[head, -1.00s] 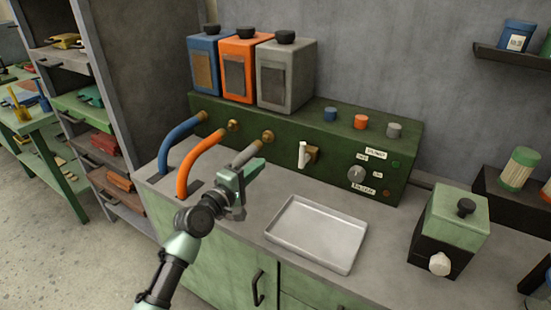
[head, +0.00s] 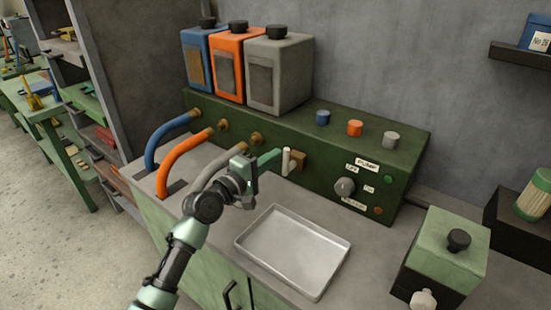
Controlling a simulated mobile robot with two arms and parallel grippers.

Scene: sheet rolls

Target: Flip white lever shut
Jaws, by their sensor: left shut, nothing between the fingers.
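The white lever (head: 286,161) stands upright on a brass-coloured mount (head: 297,160) on the front of the green machine (head: 330,150). My left gripper (head: 279,155) is shut and empty. Its green fingertips are right beside the lever's left side; I cannot tell whether they touch it. The gripper and wrist hide part of the grey hose (head: 207,178). My right gripper is not in view.
A metal tray (head: 296,245) lies on the counter below the lever. Blue (head: 163,141) and orange (head: 176,165) hoses curve down on the left. A dial (head: 345,187) is right of the lever. A green-and-black box (head: 445,250) stands at right.

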